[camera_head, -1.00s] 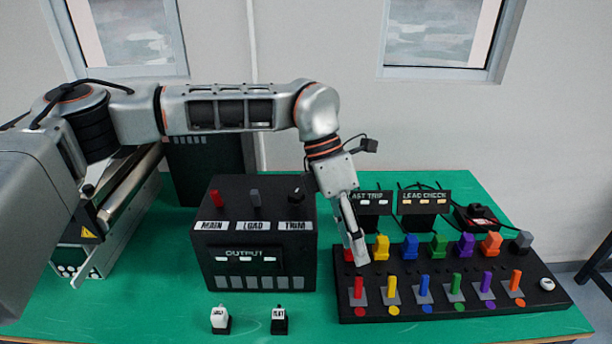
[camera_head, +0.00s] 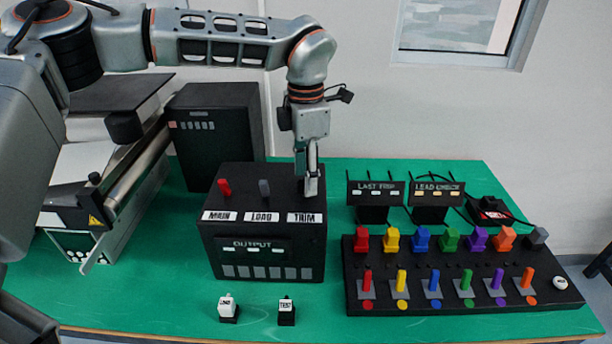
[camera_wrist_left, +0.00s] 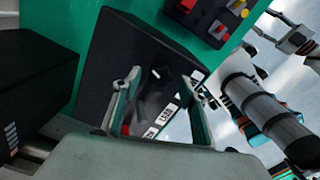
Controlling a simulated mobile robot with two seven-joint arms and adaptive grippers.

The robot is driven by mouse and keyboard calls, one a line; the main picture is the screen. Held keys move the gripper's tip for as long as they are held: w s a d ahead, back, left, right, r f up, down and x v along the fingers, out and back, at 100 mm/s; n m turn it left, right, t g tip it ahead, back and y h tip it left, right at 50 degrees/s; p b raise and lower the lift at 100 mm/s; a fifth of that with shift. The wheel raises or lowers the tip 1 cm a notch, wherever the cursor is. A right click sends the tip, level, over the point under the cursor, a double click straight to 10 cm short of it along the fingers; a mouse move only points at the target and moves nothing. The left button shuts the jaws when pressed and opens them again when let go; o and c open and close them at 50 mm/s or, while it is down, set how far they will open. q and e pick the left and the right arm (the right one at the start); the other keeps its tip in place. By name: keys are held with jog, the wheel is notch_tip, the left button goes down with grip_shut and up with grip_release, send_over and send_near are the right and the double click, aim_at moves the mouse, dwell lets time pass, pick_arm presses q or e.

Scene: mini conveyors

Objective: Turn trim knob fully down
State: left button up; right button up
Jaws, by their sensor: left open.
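The trim knob is a small dark knob on top of a black control box (camera_head: 262,215), behind the white TRIM label (camera_head: 304,218). In the head view my left gripper (camera_head: 311,188) points down over that spot and hides the knob. In the left wrist view the open left gripper (camera_wrist_left: 164,78) has its fingers spread on either side, with the dark trim knob (camera_wrist_left: 164,73) in the gap between the tips. I cannot tell whether the fingers touch it. What looks like my right gripper (camera_wrist_left: 298,38) shows small at the edge of the wrist view.
A red switch (camera_head: 224,187) and a grey switch (camera_head: 264,188) stand beside the knob. A panel of coloured switches (camera_head: 450,301) lies to the right. Two small blocks, LOAD-like (camera_head: 228,308) and TEST (camera_head: 286,312), sit in front. A taller black cabinet (camera_head: 210,130) stands behind.

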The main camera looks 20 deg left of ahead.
pick_arm(q)
jog(key=shift+f, duration=0.55)
jog(key=c, duration=1.1)
